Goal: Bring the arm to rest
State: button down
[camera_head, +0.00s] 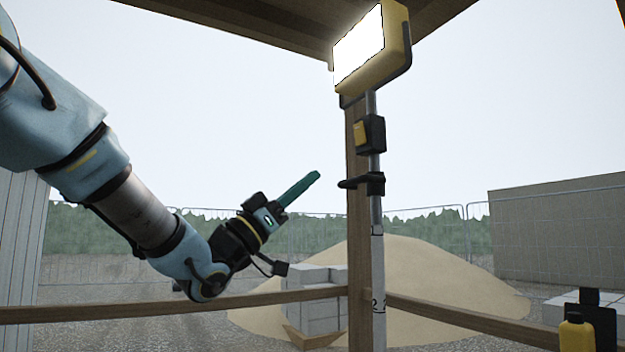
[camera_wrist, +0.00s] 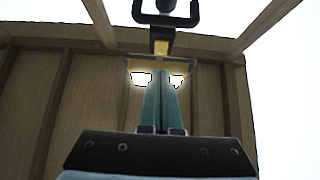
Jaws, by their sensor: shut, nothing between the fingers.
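My gripper (camera_head: 317,175) is in the middle of the head view, at the end of my blue arm, which reaches in from the upper left. Its green fingers point up and to the right, in the air, apart from the lamp pole in the picture. In the wrist view my gripper (camera_wrist: 163,74) shows its two fingers together, shut with nothing between them. The fingers point up toward the hut's wooden roof (camera_wrist: 85,100).
A lit yellow work lamp (camera_head: 395,55) tops a metal pole (camera_head: 377,215) beside a wooden post (camera_head: 359,240), right of my gripper. A wooden rail (camera_head: 120,310) runs below the arm. Pale blocks (camera_head: 318,300) and a sand heap (camera_head: 430,285) lie beyond.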

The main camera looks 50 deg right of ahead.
dwell(0.6)
jog(key=w+a+f+n+t+y, duration=0.2)
jog(key=w+f+n+t, duration=0.2)
jog(key=w+f+t, duration=0.35)
jog(key=w+a+f+n+t+y, duration=0.2)
jog(key=w+f+n+t, duration=0.25)
jog(key=w+t, duration=0.45)
jog(key=w+a+f+n+t+y+p, duration=0.1)
jog(key=w+a+f+n+t+y, duration=0.35)
jog(key=w+a+f+y, duration=0.75)
jog(key=a+f+n+g+y, duration=0.1)
jog(key=a+f+n+y, duration=0.1)
jog(key=a+f, duration=0.45)
jog(key=a+f+n+g+y+p, duration=0.1)
jog(key=a+f+g+y, duration=0.15)
jog(key=a, duration=0.65)
jog(key=a+f+n+g+y, duration=0.1)
jog(key=a+f+n, duration=0.1)
jog(key=a+f, duration=0.45)
jog(key=s+a+f+n+g+y, duration=0.2)
jog(key=s+a+f+n+g, duration=0.1)
jog(key=s+a, duration=1)
jog(key=shift+s+a+f+g+p, duration=0.25)
jog(key=shift+f+g, duration=0.3)
jog(key=shift+g, duration=0.7)
